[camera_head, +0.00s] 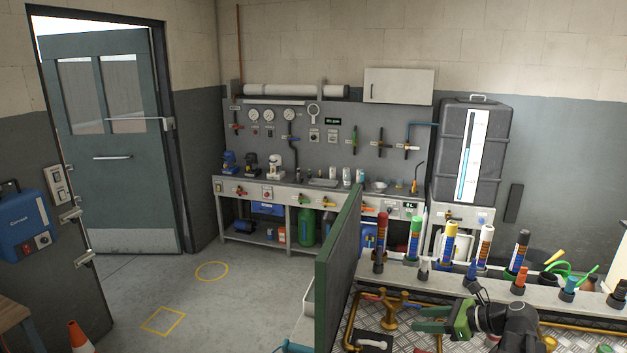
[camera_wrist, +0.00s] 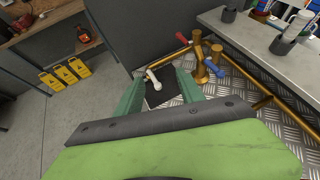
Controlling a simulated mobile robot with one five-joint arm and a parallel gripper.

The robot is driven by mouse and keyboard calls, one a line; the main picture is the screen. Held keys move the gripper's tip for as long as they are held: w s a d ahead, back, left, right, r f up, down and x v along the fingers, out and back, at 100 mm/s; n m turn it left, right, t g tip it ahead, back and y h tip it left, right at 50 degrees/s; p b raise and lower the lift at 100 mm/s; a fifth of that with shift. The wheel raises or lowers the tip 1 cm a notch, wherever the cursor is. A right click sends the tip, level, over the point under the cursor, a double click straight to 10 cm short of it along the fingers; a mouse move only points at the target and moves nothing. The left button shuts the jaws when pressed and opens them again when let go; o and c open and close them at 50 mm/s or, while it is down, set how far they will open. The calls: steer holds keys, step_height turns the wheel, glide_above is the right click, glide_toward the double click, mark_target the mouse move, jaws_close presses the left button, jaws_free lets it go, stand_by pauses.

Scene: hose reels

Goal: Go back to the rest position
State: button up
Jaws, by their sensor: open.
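My gripper (camera_head: 417,320) is at the bottom right in the head view, over the metal tread-plate bench top, with its green fingers pointing left. In the wrist view my gripper (camera_wrist: 157,82) shows two teal fingers spread apart with nothing held between them. Beyond the fingertips, a small white lever-like piece (camera_wrist: 153,80) lies on or is fixed to a black plate (camera_wrist: 161,97). The fingers look apart from it.
A brass pipe fitting (camera_head: 389,316) with red and blue handles stands close to the left of my gripper. A shelf with several coloured tubes (camera_head: 450,243) runs behind it. A green-edged panel (camera_head: 336,265) stands left. Yellow signs (camera_wrist: 62,76) stand on the floor.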

steer(key=s+a+f+n+g+h, duration=0.1)
steer(key=a+f+n+g, duration=0.2)
steer(key=a, duration=0.6)
steer(key=s+a+f+n+g+h, duration=0.1)
steer(key=a+f+n+g, duration=0.15)
steer(key=a+n, duration=0.45)
steer(key=s+a+f+n+g+h, duration=0.1)
steer(key=a+f+n+g, duration=0.2)
steer(key=a, duration=0.7)
steer(key=s+d+f+n+h, duration=0.3)
steer(key=d+n+h, duration=0.2)
steer(key=n, duration=0.8)
steer(key=shift+d+f+h, duration=0.25)
steer(key=shift+d+h, duration=0.15)
steer(key=shift+d, duration=0.3)
steer(key=shift+s, duration=0.1)
steer(key=shift+c, duration=0.2)
